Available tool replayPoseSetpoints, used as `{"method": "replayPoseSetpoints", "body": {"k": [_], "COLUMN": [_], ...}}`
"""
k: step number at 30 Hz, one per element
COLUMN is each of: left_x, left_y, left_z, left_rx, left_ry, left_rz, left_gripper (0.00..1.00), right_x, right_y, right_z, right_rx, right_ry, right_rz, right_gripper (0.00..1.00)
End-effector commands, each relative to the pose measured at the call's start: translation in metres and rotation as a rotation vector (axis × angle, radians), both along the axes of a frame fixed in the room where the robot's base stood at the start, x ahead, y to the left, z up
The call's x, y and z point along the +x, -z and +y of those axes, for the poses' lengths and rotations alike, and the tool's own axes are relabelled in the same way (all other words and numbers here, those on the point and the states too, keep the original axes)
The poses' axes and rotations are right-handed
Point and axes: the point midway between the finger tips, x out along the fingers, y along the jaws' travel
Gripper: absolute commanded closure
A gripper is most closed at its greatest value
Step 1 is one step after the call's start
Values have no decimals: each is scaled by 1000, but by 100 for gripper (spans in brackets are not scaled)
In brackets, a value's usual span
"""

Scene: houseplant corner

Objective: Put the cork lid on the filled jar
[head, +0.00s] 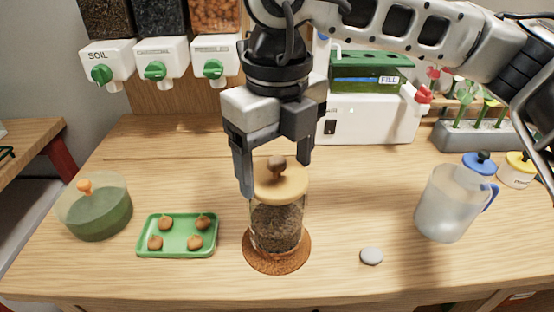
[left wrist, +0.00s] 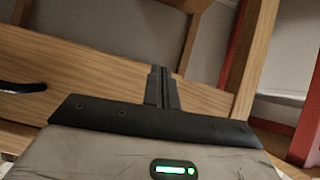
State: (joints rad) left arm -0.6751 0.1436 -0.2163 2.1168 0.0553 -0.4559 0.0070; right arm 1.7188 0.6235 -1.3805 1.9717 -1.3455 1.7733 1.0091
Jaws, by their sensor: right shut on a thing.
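The jar (head: 276,230) is clear glass and filled with dark brown soil. It stands upright on a round cork mat (head: 262,263) near the table's front middle. The cork lid (head: 285,184), pale with a brown knob, is level at the jar's mouth; I cannot tell whether it is fully seated. My right gripper (head: 275,178) comes down from above and is shut on the cork lid, one finger on each side. My left gripper is not in the head view. In the left wrist view its fingers (left wrist: 162,88) are together, with nothing between them.
A green tray (head: 178,249) with several small brown pieces and a green bowl (head: 98,212) are on the left. A grey pebble (head: 371,256) and a pitcher (head: 446,206) are on the right. Dispensers (head: 160,60) and a white filling machine (head: 370,118) stand behind.

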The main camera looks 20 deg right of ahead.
Motion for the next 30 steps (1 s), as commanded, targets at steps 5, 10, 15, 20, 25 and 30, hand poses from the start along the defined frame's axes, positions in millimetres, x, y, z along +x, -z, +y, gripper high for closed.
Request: {"method": "replayPoseSetpoints", "body": {"k": [5, 10, 15, 20, 25, 30], "left_x": [0, 0, 0, 0, 0, 0], "left_y": [3, 3, 3, 3, 3, 2], "left_z": [0, 0, 0, 0, 0, 0], "left_rx": [0, 0, 0, 0, 1, 1], "left_ry": [0, 0, 0, 0, 0, 0], "left_rz": [2, 2, 2, 2, 3, 3], "left_gripper": [100, 100, 100, 100, 100, 100], "right_x": [0, 0, 0, 0, 0, 0], "right_y": [0, 0, 0, 0, 0, -2], "right_z": [0, 0, 0, 0, 0, 0], "right_rx": [1, 1, 1, 0, 0, 0], "right_ry": [0, 0, 0, 0, 0, 0], "right_rz": [0, 0, 0, 0, 0, 0], "right_gripper": [47, 47, 14, 0, 0, 0]}}
